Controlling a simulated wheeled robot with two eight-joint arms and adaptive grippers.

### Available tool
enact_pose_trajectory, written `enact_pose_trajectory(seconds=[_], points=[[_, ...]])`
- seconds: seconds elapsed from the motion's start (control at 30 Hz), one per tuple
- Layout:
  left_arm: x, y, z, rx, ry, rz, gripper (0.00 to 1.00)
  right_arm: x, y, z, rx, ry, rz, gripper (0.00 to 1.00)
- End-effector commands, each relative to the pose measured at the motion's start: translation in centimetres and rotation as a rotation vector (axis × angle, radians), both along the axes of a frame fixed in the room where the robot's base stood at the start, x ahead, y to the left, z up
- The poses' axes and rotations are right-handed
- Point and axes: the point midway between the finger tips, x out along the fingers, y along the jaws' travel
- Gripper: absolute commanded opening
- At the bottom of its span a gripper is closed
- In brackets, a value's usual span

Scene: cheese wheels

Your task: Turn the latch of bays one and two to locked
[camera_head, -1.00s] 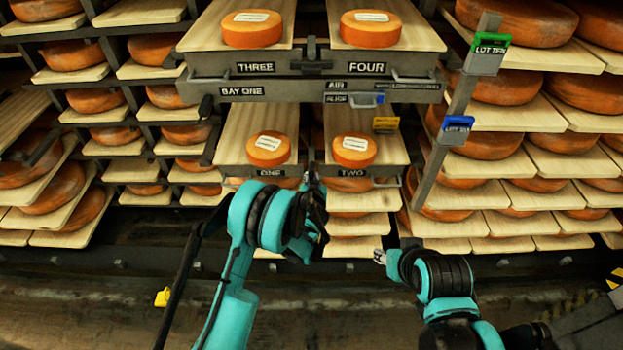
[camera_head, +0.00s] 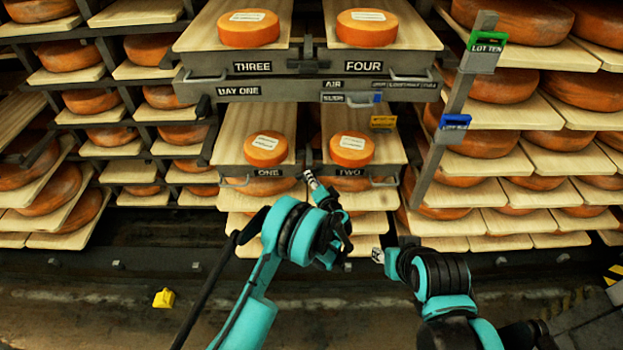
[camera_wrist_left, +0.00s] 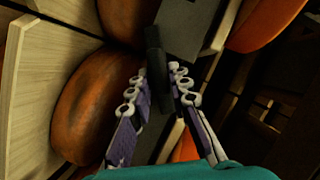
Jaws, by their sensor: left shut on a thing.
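Bay one (camera_head: 268,172) and bay two (camera_head: 352,172) are labelled shelf fronts, each with a board and an orange cheese wheel. A dark latch (camera_head: 308,157) stands between them, its lower part hard to make out behind my gripper. My left gripper (camera_head: 310,180) is at the gap between the two labels. In the left wrist view the gripper (camera_wrist_left: 158,78) has its fingers on either side of the dark latch bar (camera_wrist_left: 153,45), shut on it. My right gripper (camera_head: 377,256) hangs low to the right, away from the latch; its jaw state is too small to tell.
Above are bays three (camera_head: 253,67) and four (camera_head: 364,67), with another dark latch (camera_head: 308,50) between them. A grey post with a green lot tag (camera_head: 488,42) and a blue tag (camera_head: 455,122) stands at right. A yellow block (camera_head: 164,298) lies on the floor.

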Motion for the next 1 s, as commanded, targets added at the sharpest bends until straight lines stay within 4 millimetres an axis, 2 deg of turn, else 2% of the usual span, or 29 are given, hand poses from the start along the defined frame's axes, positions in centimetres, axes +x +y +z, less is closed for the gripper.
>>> enact_pose_trajectory(seconds=[0.5, 1.0], points=[[0.0, -0.28, -0.64, 0.434, 0.0, -0.001, 0.0, 0.0, 0.0, 0.0, 0.0, 0.0, 0.0, 0.4], [-0.02, -0.27, -0.8, 0.602, 0.001, -0.002, 0.0, 0.01, 0.0, -0.01, 0.0, 0.0, 0.0, 0.4]])
